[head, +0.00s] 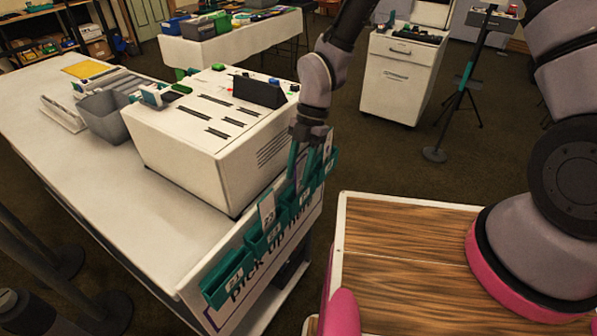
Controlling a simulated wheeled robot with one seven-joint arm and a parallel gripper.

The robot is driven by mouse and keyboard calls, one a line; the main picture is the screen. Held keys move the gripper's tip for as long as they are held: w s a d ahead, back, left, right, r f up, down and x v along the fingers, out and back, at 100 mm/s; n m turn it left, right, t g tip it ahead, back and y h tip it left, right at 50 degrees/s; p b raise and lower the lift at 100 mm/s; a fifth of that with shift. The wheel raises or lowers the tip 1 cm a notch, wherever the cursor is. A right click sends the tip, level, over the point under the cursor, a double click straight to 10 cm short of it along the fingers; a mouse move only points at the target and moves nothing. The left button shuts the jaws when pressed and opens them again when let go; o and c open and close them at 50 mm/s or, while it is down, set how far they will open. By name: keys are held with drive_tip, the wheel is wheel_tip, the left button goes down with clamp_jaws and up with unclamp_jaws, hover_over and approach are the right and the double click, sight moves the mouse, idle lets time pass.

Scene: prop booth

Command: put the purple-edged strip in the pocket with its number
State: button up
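My gripper (300,174) points down over the row of teal pockets on the front edge of the white table. Its teal fingers are close together and overlap the pockets behind, so I cannot tell whether they hold a strip. The nearest numbered pocket (230,279) looks empty. Another pale strip (328,144) shows at the far end of the row, right of my gripper. The pocket numbers are too small to read surely. No purple edge can be made out on either strip.
A large white box (190,155) with slots on top stands on the white table (150,225), close behind the pockets. A grey bin (104,118) stands left of it. A white drawer cabinet (402,78) and a thin stand (462,90) are beyond my arm.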

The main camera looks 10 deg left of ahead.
drive_tip(key=v, duration=1)
drive_tip(key=shift+r, duration=0.2)
drive_tip(key=w+d+r+m+t, duration=0.3)
drive_tip(key=w+d+r+m, duration=0.1)
drive_tip(key=d+r+m, duration=0.4)
drive_tip(key=w+d+r+m+t, duration=0.2)
drive_tip(key=w+d+r+m, duration=0.1)
drive_tip(key=d+r+m, duration=0.55)
drive_tip(key=s+d+r+m+t, duration=0.3)
drive_tip(key=s+d+r+m, duration=0.1)
drive_tip(key=d+r+m, duration=0.3)
drive_tip(key=s+d+r+m+t, duration=0.3)
drive_tip(key=d+r+m, duration=0.4)
drive_tip(key=m, duration=0.5)
drive_tip(key=shift+s+d+r, duration=0.25)
drive_tip(key=shift+s+d, duration=0.6)
drive_tip(key=shift+d, duration=0.3)
